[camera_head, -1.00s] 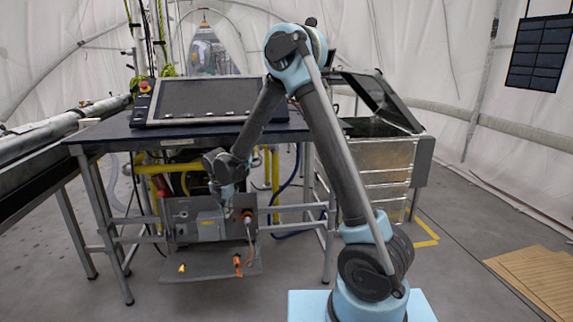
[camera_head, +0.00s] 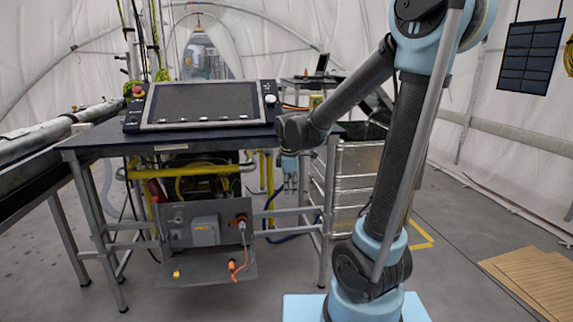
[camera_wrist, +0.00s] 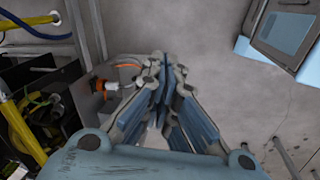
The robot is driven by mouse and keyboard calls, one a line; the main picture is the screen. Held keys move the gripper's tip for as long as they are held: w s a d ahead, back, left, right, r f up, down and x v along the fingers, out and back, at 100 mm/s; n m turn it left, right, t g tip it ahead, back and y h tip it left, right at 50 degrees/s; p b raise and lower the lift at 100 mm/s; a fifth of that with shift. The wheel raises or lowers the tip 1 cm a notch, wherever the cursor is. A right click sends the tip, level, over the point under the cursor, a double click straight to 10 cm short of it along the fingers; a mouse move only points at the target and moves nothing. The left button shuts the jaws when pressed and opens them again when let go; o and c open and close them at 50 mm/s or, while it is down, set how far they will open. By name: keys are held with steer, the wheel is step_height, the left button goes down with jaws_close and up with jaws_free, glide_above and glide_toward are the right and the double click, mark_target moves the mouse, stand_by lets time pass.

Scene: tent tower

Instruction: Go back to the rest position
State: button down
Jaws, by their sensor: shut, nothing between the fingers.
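My gripper (camera_head: 290,188) hangs downward in front of the table's right leg area in the head view, to the right of the grey electrical panel. In the wrist view my gripper (camera_wrist: 166,68) has its fingers together with nothing between them. It is apart from the panel and the table. My arm stands raised and bent at the right of the head view.
A dark table (camera_head: 100,139) carries a large tilted screen (camera_head: 205,103). Below it is a grey panel (camera_head: 175,232) with an orange plug (camera_head: 241,227) and cable. A metal crate (camera_head: 358,160) stands behind my arm. Open grey floor (camera_head: 455,245) lies at the right.

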steer(key=s+d+m, duration=0.8)
steer(key=s+d, duration=0.3)
steer(key=d, duration=0.1)
steer(key=s+d+f+m, duration=0.2)
steer(key=s+m, duration=0.2)
steer(key=s, duration=0.1)
steer(key=s+d+f+m, duration=0.2)
steer(key=s+d+m, duration=0.1)
steer(key=s+m, duration=0.2)
steer(key=shift+s+d+f, duration=0.25)
steer(key=shift+s, duration=0.2)
